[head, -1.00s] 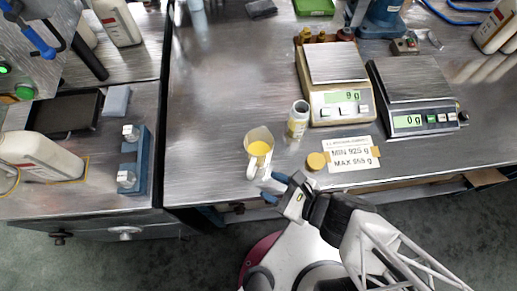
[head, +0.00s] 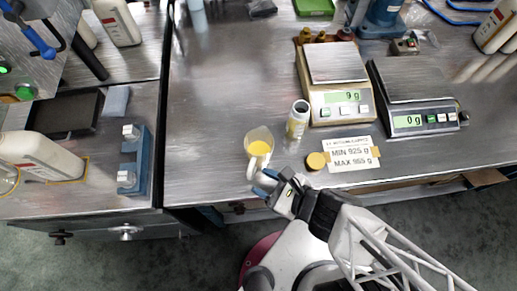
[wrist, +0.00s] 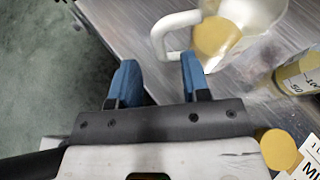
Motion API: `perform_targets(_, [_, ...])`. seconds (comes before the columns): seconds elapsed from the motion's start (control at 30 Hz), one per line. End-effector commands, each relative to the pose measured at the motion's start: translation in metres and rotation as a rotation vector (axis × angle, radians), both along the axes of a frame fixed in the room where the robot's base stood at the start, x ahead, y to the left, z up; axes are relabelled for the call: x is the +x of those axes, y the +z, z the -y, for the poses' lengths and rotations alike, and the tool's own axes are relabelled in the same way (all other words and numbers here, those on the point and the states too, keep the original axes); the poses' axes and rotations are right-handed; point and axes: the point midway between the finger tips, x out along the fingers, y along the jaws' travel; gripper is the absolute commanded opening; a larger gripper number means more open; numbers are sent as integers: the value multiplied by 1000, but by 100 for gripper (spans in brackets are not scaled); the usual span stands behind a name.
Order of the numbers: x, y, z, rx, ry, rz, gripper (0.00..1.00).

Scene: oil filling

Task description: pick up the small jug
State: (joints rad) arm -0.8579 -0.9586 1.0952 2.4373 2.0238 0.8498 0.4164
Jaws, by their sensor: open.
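The small jug (head: 258,142) is a clear cup with yellow liquid and a white handle, upright near the front edge of the steel table. In the wrist view the jug (wrist: 256,14) is at the top, cut off by the frame, with its handle (wrist: 160,36) just ahead of the fingers. My gripper (head: 266,182) is at the table's front edge, beside the handle. In the wrist view my gripper (wrist: 158,75) has its two blue fingers apart, with nothing between them; the handle's lower part lies close to the right fingertip. Whether they touch I cannot tell.
A yellow round cap (head: 316,161) and a MIN/MAX sign (head: 351,154) lie further right. Two scales (head: 335,85) (head: 416,98) stand behind. The table left of the jug is clear.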

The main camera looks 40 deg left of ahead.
Motion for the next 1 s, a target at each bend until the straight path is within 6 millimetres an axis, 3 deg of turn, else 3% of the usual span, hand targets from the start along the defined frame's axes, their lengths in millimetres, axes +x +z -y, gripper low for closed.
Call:
perform_targets(0.47, [-1, -4, -8, 0, 2, 0, 43])
perform_targets(1.0, [-4, -19, -40, 1, 1, 0, 43])
